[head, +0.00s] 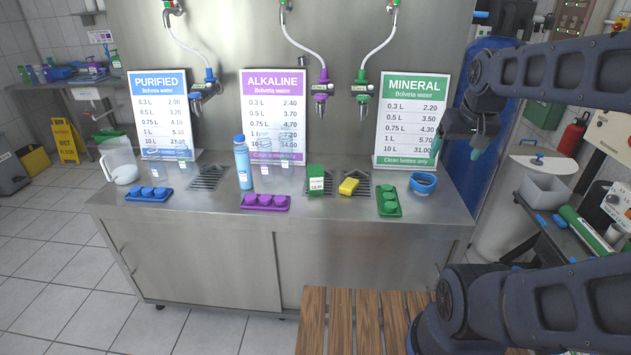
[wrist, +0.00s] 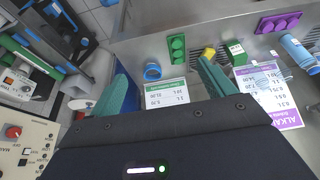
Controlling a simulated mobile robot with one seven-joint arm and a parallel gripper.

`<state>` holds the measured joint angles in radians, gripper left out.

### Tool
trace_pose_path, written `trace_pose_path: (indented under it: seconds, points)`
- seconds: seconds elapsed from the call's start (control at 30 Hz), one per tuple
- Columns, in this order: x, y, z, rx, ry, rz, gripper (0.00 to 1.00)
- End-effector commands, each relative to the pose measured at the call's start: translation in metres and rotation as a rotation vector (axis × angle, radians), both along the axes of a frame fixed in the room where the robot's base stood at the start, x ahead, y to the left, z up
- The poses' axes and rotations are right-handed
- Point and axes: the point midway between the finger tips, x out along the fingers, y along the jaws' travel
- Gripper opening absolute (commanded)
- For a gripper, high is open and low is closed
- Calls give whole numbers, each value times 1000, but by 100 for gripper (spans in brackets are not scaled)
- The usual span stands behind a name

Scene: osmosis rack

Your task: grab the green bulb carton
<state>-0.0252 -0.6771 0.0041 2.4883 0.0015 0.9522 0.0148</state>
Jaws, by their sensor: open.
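The green bulb carton (head: 316,174) is a small upright box, green above with a white label low on its front. It stands on the steel counter (head: 350,212) just left of a yellow sponge (head: 349,186). In the wrist view the carton (wrist: 235,47) shows near the top, right of centre, beyond the right finger. My gripper (head: 456,151) is open and empty, with teal fingertips. It hangs in the air at the right end of the counter, beside the Mineral sign, well right of the carton and apart from it.
A blue cup (head: 423,183) and a green cap tray (head: 388,201) stand right of the sponge. A purple cap tray (head: 265,202) and a blue bottle (head: 242,165) stand left of the carton. Hoses with taps hang above. A slatted wooden bench (head: 340,322) stands in front.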

Motion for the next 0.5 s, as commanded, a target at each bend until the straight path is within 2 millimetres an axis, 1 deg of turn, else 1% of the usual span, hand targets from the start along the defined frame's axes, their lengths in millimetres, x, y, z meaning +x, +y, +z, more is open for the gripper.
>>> trace_pose_path:
  seconds: [0.03,0.23,0.5]
  points:
    - [13,4,2,2,14,8,82]
    - [63,23,9,8,52,30,82]
    - [131,56,5,12,107,61,82]
